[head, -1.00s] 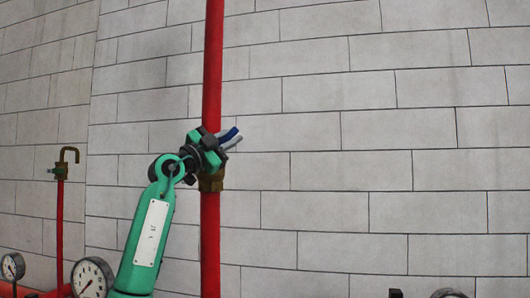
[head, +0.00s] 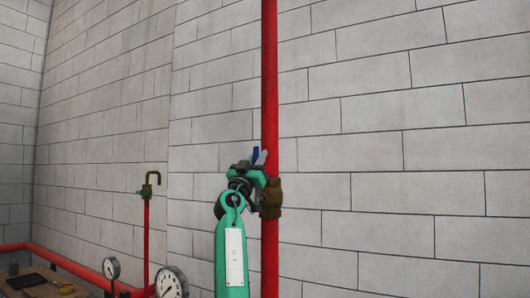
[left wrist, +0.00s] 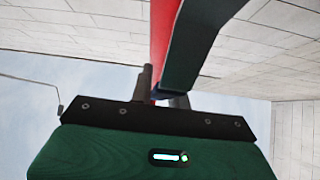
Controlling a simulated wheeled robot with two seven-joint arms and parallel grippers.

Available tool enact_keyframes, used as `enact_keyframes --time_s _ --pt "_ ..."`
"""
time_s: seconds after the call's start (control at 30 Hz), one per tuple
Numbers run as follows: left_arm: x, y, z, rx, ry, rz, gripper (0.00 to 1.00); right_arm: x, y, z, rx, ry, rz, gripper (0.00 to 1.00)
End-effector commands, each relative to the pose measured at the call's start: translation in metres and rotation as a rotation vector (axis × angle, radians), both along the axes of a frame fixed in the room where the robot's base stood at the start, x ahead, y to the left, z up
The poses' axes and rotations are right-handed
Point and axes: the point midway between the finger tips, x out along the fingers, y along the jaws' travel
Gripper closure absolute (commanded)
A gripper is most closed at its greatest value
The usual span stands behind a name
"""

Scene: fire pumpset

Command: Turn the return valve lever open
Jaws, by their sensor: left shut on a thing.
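The return valve's brass body (head: 271,197) sits on the upright red pipe (head: 269,90). Its blue lever (head: 256,154) points almost straight up in the head view, left of the pipe. My left gripper (head: 260,161) is shut on the lever, just above and left of the valve body. The fingers cover most of the lever. In the left wrist view, a bit of blue (left wrist: 168,95) shows by the dark finger, with the red pipe (left wrist: 163,40) behind. My right gripper is not in view.
A thinner red pipe (head: 146,245) with a hooked brass fitting (head: 152,180) stands to the left. Two gauges (head: 171,282) and a brown board (head: 40,283) are at the lower left. The block wall right of the main pipe is clear.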

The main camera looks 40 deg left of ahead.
Motion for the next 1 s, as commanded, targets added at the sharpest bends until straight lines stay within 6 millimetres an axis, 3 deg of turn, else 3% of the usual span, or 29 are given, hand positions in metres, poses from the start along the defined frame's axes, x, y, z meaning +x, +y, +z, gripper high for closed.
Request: enact_keyframes --time_s 0.2,0.67,0.7,0.8,1.0 --pt "-0.0014 0.0062 0.0009 -0.052 -0.014 0.0 1.0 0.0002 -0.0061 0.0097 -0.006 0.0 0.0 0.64" --pt "-0.0023 0.0084 -0.0002 -0.064 -0.018 0.0 1.0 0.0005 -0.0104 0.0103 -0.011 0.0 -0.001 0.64" --pt "-0.0024 0.0085 -0.0002 -0.064 -0.018 0.0 0.79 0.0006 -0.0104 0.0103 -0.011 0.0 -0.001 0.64" --pt "-0.0024 0.0084 -0.0001 -0.064 -0.018 0.0 0.61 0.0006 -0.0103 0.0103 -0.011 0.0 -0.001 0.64" --pt "-0.0022 0.0081 -0.0002 -0.062 -0.017 0.001 0.61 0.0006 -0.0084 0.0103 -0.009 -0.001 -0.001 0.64"
